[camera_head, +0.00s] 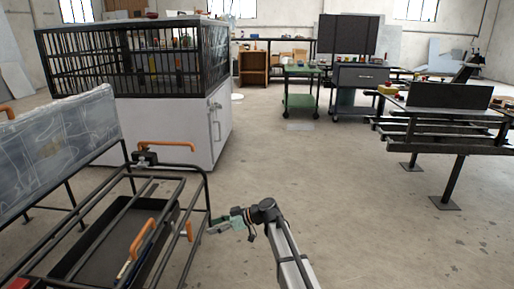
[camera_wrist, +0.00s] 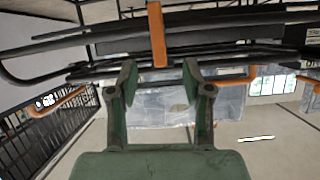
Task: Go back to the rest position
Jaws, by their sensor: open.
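My gripper (camera_head: 222,227) is green and sits beside the right side of a black metal rack in the head view. In the wrist view my gripper (camera_wrist: 158,82) has its two fingers spread apart with nothing between them. An orange handle (camera_wrist: 157,34) stands beyond the fingertips in the wrist view, apart from them or close to them; I cannot tell the gap. In the head view an orange handle (camera_head: 189,231) is on the rack near my gripper. The wrist picture appears upside down.
The black rack (camera_head: 208,190) with a dark tray (camera_head: 105,240) stands at the left. A white cabinet (camera_head: 215,120) with a barred top is behind it. A metal bench (camera_head: 445,120) stands at the right. A green cart (camera_head: 300,102) is farther back. The floor (camera_head: 350,200) between is clear.

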